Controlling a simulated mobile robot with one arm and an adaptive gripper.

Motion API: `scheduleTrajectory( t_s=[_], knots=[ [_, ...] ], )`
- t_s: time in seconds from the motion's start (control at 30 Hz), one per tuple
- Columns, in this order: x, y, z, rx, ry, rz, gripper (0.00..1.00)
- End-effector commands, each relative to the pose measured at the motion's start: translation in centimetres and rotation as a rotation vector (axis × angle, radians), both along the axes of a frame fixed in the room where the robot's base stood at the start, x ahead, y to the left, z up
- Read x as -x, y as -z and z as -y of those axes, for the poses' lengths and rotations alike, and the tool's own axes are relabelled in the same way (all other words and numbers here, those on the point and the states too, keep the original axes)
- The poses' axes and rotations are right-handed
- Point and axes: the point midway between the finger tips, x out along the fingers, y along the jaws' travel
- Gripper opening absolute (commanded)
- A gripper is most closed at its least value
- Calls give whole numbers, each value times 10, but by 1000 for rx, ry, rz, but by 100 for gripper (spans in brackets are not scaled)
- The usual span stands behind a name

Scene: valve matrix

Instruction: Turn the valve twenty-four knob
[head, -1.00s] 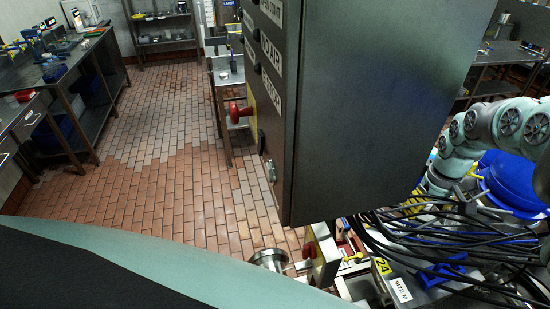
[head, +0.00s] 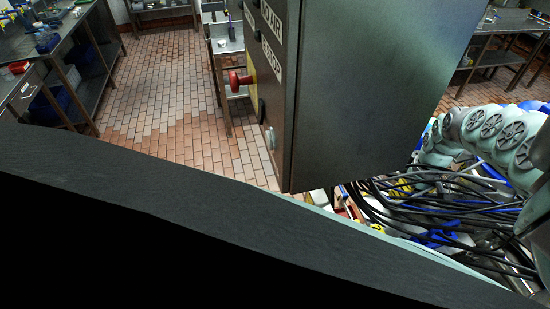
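I cannot make out the valve twenty-four knob in the head view. A small part of a yellow tag (head: 376,228) shows low at the right of centre, just above the dark shape that fills the bottom of the picture. No number can be read on it now. The area around and below the tag is mostly hidden by that dark shape. My gripper is not in view, so its state and its place relative to the knob do not show.
Black cables (head: 440,207) tangle at the right below pale green arm links (head: 490,130). Brick floor (head: 165,85) is clear at left, beside a metal bench (head: 100,60).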

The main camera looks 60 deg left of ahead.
Motion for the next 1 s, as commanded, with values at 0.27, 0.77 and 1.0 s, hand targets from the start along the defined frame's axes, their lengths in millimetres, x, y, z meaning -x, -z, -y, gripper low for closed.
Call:
scheduleTrajectory(
  t_s=[0.27, 0.77, 1.0],
  knots=[
    [1, 0, -1, 0, -3, -1, 62],
    [0, 0, 0, 0, 0, -1, 10],
    [0, 0, 0, -1, 4, -2, 0]
  ],
)
